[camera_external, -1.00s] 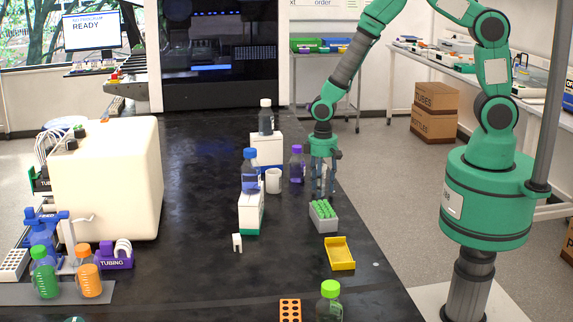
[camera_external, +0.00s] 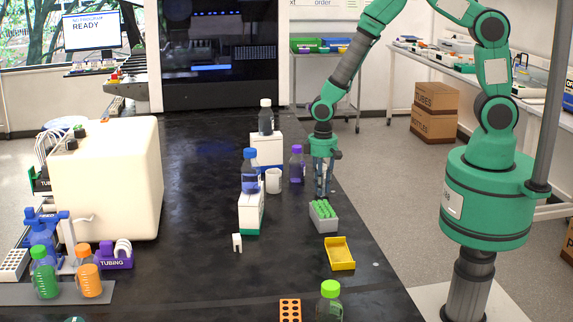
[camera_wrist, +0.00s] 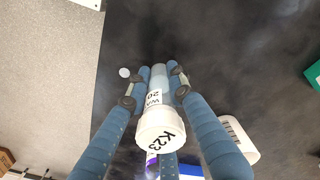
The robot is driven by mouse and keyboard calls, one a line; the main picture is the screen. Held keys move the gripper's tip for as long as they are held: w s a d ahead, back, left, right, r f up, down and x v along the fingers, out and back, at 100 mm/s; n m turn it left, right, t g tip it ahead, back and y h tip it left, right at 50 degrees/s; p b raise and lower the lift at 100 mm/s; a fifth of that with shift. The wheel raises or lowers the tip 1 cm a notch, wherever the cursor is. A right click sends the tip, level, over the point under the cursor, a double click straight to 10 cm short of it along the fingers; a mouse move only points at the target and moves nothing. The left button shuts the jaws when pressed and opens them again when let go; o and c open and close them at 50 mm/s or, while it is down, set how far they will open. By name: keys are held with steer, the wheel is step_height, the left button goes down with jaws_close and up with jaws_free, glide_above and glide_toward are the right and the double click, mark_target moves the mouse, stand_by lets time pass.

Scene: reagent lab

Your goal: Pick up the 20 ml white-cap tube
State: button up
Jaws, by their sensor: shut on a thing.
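The white-cap tube (camera_wrist: 159,128) stands out in the wrist view, its cap marked "K23" and its label showing "WA" and "20". My gripper (camera_wrist: 158,84) has its blue fingers closed around the tube's clear body, below the cap. In the external view my gripper (camera_external: 323,190) points straight down over the bench, behind the grey rack of green-capped tubes. The tube itself is mostly hidden by the fingers there. I cannot tell whether its bottom touches the bench.
The grey rack (camera_external: 324,225) stands just in front of my gripper, with a yellow tray (camera_external: 340,254) nearer. A white mug (camera_external: 273,181), a purple-capped bottle (camera_external: 297,165) and a blue-capped bottle on a box (camera_external: 251,213) stand to the left. The bench's right edge is close.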

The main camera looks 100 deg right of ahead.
mark_target(324, 176)
steer(key=shift+r, duration=0.1)
steer(key=shift+r, duration=0.45)
steer(key=r, duration=0.2)
steer(key=shift+s+a+r+p, duration=0.1)
steer(key=shift+s+r+p, duration=0.2)
steer(key=shift+r+p, duration=0.1)
steer(key=s+a+r+p, duration=0.1)
steer(key=s+a, duration=0.4)
steer(key=s, duration=0.9)
steer(key=shift+s+a, duration=0.2)
